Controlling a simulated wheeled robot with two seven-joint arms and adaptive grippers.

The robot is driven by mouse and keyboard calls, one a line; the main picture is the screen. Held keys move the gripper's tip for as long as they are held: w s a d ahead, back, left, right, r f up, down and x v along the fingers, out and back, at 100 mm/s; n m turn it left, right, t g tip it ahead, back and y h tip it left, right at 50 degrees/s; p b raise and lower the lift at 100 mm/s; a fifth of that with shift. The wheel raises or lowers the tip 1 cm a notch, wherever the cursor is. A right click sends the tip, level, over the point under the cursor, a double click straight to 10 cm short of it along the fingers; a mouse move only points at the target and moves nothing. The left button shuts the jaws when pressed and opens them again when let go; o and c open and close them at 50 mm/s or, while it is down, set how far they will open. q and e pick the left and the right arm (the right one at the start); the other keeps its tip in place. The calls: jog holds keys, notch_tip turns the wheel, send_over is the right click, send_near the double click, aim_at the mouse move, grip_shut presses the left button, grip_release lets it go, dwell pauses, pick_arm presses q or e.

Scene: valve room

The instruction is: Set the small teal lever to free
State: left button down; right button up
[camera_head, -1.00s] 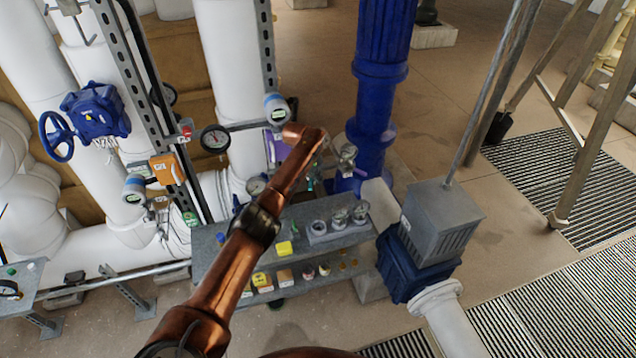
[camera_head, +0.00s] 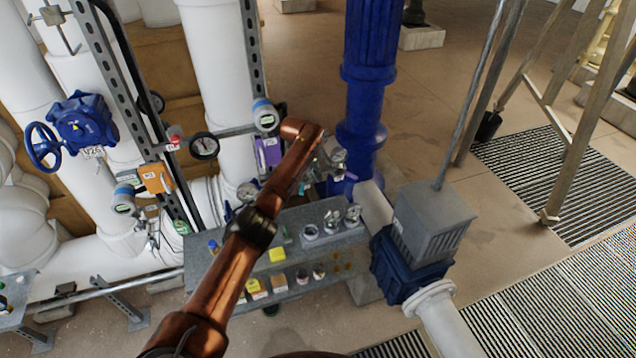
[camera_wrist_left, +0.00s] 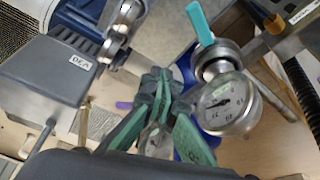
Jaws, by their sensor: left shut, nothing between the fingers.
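The small teal lever (camera_wrist_left: 201,24) shows in the left wrist view, sticking up and tilted from a metal fitting above a round pressure gauge (camera_wrist_left: 222,106). My left gripper (camera_wrist_left: 158,82) has grey-green fingers, shut and empty. In that picture its fingertips lie left of the gauge and below-left of the lever, apart from the lever. In the head view my left gripper (camera_head: 330,158) is small, beyond the copper arm, near the blue pipe. The lever is too small to make out surely there. My right gripper is out of view.
A grey shelf (camera_head: 215,257) with jars and small boxes stands below the arm. A blue pipe (camera_head: 362,110) rises behind the gripper. A grey-and-blue motor unit (camera_head: 432,225) stands right. A purple box (camera_head: 268,152) and gauge (camera_head: 204,145) are left. Open floor lies behind.

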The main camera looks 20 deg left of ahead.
pick_arm(q)
notch_tip(320, 180, up, 6)
jog(key=a+b, duration=0.1)
jog(key=a, duration=0.1)
jog(key=shift+s+f, duration=0.2)
jog(key=shift+s, duration=0.2)
jog(key=shift+a, duration=0.1)
